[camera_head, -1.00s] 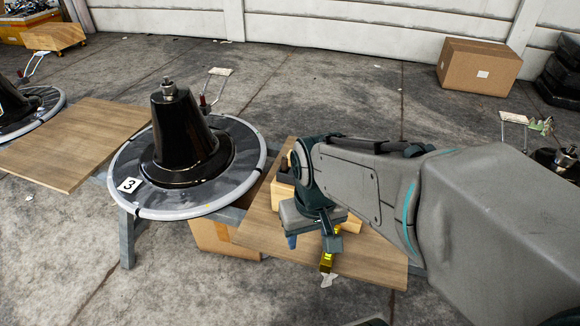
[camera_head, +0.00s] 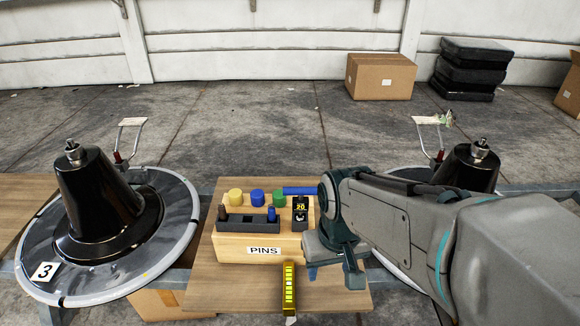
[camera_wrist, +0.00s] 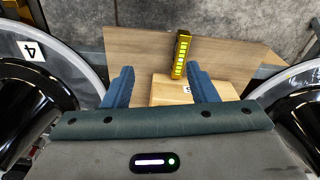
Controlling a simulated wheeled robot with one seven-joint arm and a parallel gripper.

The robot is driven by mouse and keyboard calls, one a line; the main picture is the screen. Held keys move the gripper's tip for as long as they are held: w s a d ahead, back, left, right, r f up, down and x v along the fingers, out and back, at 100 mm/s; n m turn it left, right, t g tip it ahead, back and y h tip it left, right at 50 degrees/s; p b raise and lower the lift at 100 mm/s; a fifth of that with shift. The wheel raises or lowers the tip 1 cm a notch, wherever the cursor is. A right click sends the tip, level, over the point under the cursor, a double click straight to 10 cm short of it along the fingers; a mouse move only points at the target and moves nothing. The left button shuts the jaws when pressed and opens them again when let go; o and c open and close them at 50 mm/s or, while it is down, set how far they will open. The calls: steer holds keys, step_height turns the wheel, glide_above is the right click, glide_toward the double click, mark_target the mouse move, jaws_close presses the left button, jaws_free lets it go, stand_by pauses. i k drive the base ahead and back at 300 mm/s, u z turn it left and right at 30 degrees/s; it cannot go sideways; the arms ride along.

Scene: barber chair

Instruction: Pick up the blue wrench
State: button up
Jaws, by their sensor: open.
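A blue bar (camera_head: 300,191), perhaps the blue wrench, lies at the back right of the wooden PINS box (camera_head: 228,246) in the head view. Its right end is hidden behind my arm, so I cannot make out its full shape. My gripper (camera_head: 328,274) is to the right of the box's front, nearer to me than the blue bar. In the wrist view, my gripper (camera_wrist: 160,80) has its two blue fingers wide apart with nothing held between them. Part of the box (camera_wrist: 165,92) shows between the fingers; no wrench is clear there.
A yellow tool (camera_head: 289,285) lies on the wooden board (camera_head: 205,284) before the box. The box holds yellow, blue and green round pieces (camera_head: 257,197) and a black tray (camera_head: 246,225). Black cones on round bases stand left (camera_head: 95,200) and right (camera_head: 468,170).

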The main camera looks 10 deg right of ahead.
mark_target(300, 204)
steer(key=z, duration=0.5)
steer(key=k, duration=0.6)
steer(key=z, duration=1.25)
steer(key=i, duration=0.7)
steer(key=k, duration=1)
steer(key=z, duration=0.75)
steer(key=i, duration=1.35)
steer(key=u, duration=0.65)
